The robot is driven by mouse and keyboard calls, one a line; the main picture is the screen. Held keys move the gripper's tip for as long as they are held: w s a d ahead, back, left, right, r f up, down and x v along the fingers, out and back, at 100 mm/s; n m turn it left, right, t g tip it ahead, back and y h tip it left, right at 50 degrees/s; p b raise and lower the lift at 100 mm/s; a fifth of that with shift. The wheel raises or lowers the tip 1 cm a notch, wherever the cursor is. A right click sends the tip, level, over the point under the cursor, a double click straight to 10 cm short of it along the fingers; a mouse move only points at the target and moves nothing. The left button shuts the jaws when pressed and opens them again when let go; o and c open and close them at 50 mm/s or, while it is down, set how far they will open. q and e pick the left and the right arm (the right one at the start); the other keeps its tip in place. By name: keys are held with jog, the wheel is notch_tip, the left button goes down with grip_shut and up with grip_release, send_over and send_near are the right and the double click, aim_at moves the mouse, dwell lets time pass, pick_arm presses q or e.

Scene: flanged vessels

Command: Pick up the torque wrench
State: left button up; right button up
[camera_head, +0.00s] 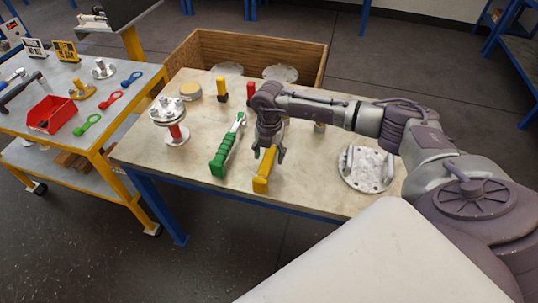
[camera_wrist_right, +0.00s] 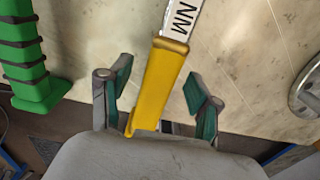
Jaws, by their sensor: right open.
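The torque wrench has a yellow handle (camera_head: 263,175) and lies near the front edge of the workbench. In the right wrist view, its yellow handle (camera_wrist_right: 161,85) runs up to a pale shaft marked "NM". My right gripper (camera_head: 270,156) points down over the handle. In the wrist view its two fingers (camera_wrist_right: 157,80) are spread on either side of the handle, with a gap on each side. The far part of the wrench is hidden by my right arm in the head view. My left gripper is not in view.
A green-handled tool (camera_head: 223,155) lies just left of the wrench. A flanged vessel (camera_head: 172,122) stands farther left, and a round flange with handles (camera_head: 366,168) lies right. Smaller yellow and red-handled tools stand behind. A wooden crate (camera_head: 297,48) is behind the bench.

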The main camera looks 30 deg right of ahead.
jog(key=shift+f, duration=0.25)
grip_shut()
jog(key=shift+w+r, duration=0.1)
jog(key=shift+r, duration=0.05)
